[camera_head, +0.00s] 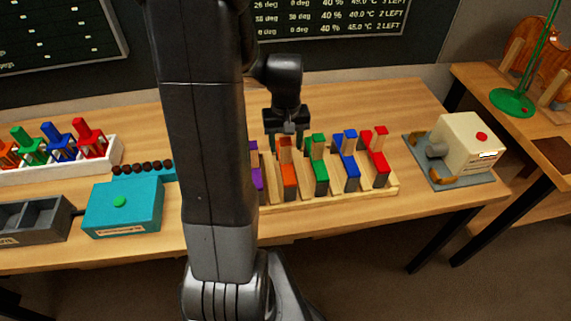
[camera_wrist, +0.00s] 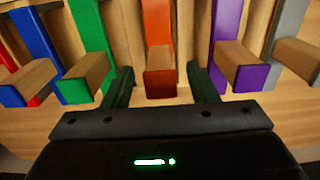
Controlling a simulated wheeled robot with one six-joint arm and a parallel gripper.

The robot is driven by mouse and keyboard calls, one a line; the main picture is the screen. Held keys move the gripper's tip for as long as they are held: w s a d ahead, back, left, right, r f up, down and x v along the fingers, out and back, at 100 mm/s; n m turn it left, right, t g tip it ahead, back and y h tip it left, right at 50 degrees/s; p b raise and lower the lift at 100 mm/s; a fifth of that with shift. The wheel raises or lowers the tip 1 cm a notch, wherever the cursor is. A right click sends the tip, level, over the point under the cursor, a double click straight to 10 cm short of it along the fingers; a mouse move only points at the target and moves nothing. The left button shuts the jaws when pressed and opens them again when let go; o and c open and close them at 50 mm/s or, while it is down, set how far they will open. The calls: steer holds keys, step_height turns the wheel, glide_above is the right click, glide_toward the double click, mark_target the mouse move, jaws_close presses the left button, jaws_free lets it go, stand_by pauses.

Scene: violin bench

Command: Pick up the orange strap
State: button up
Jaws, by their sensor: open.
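The orange strap (camera_head: 288,173) hangs on the wooden rack among other coloured straps, between the purple and green ones. In the wrist view the orange strap (camera_wrist: 157,30) runs down the middle to an orange-ended wooden peg (camera_wrist: 160,75). My gripper (camera_head: 288,135) is over the back part of the rack. In the wrist view its two dark green fingers (camera_wrist: 161,85) are open, one on each side of the orange-ended peg, with nothing held. Contact between the fingers and the peg cannot be told.
Close neighbours are the green strap (camera_wrist: 90,25) and purple strap (camera_wrist: 228,20). Blue (camera_head: 349,170) and red (camera_head: 379,165) straps hang further right. A cream box (camera_head: 465,145) stands right of the rack, a teal box (camera_head: 122,208) left. The front table strip is bare.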

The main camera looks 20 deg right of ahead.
mark_target(286, 152)
steer(key=shift+w+f+p, duration=0.2)
steer(key=shift+f+p, duration=0.1)
steer(key=shift+f, duration=1.85)
jaws_close()
